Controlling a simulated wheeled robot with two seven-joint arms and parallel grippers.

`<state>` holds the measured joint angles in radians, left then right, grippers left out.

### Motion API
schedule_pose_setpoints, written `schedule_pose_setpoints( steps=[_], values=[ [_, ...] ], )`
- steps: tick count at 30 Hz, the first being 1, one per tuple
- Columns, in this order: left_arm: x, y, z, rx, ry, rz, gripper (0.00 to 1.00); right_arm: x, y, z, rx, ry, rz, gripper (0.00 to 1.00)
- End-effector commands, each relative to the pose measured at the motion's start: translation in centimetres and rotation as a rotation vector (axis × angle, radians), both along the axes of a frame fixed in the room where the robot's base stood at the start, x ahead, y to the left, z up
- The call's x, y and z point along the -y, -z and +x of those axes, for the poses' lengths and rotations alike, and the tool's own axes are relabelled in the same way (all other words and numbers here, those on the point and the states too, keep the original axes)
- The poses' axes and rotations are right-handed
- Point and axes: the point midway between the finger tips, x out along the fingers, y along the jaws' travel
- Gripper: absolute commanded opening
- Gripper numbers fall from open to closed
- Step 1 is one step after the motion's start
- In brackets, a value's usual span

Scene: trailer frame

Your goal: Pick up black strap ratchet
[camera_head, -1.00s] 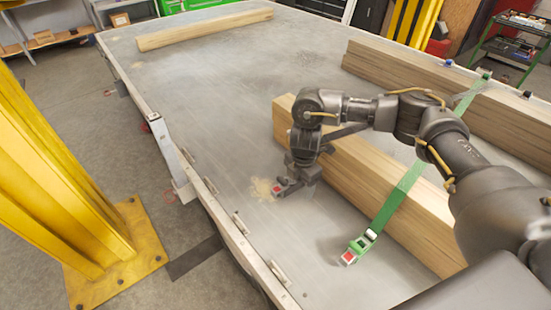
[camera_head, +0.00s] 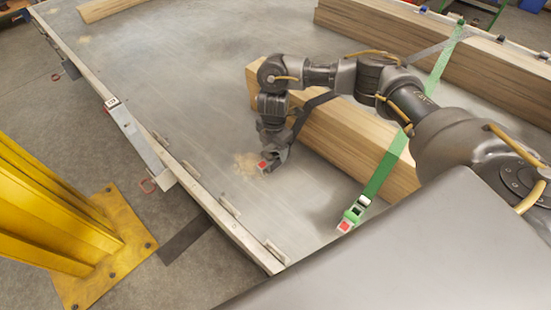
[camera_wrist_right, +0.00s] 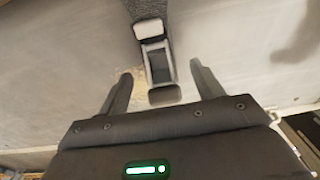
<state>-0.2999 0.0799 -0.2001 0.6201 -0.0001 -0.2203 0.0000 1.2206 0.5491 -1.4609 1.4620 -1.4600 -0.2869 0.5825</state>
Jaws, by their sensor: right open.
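The black strap ratchet lies on the trailer bed, its red end (camera_head: 262,165) showing beside my right gripper (camera_head: 272,155). The gripper hides much of it. Its black strap (camera_head: 310,108) runs up over the wooden beam. In the right wrist view the ratchet (camera_wrist_right: 155,62) shows as a grey and black frame between the two spread fingers of my right gripper (camera_wrist_right: 162,80). The right fingers are open, one on each side, with a visible gap to the ratchet. My left gripper is not in view.
A green strap ratchet (camera_head: 353,213) lies on the bed to the right, its strap crossing the same wooden beam (camera_head: 345,140). A second beam stack (camera_head: 420,40) lies behind. A yellow post (camera_head: 45,220) stands left of the trailer edge. The bed's middle is clear.

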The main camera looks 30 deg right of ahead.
Motion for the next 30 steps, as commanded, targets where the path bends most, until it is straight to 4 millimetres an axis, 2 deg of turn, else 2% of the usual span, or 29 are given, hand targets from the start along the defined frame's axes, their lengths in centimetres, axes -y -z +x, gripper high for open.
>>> schedule_pose_setpoints(
  steps=[5, 15, 24, 30],
  values=[
    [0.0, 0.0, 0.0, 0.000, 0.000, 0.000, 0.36, 0.1, 0.5, 0.0, -0.001, 0.003, 0.001, 0.66],
    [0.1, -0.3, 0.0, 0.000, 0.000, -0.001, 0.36, 0.8, 4.8, 0.3, -0.002, 0.002, -0.001, 0.66],
    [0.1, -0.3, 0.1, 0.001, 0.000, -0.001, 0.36, 0.8, 5.3, 0.4, 0.000, 0.002, 0.000, 0.66],
    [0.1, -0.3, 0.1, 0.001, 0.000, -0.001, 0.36, 0.8, 5.3, 0.4, 0.000, 0.002, 0.000, 0.40]
  ],
)
